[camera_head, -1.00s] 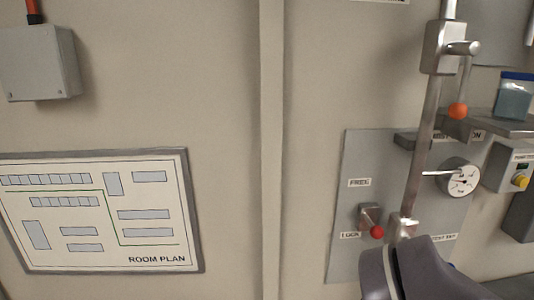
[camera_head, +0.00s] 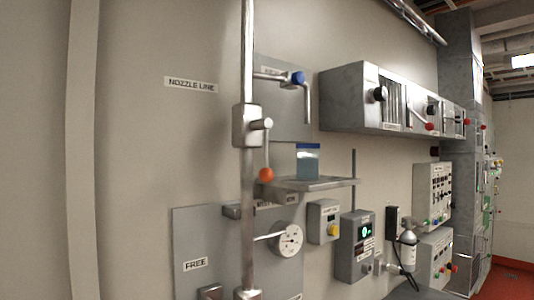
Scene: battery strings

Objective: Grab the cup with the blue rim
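The cup with the blue rim (camera_head: 307,163) stands upright on a small grey wall shelf (camera_head: 325,184), right of the middle of the head view. It looks clear, with bluish-grey contents or walls below the blue band. A bent metal spout with a blue knob (camera_head: 298,78) comes out of a wall plate above it. My gripper is not in view, so its state does not show.
A vertical metal pole with a bracket and an orange-knobbed lever (camera_head: 266,174) stands left of the cup. A grey cabinet (camera_head: 365,98) hangs above right. A gauge (camera_head: 289,240), a yellow-button box (camera_head: 324,222) and a green-lit box (camera_head: 356,246) sit below the shelf.

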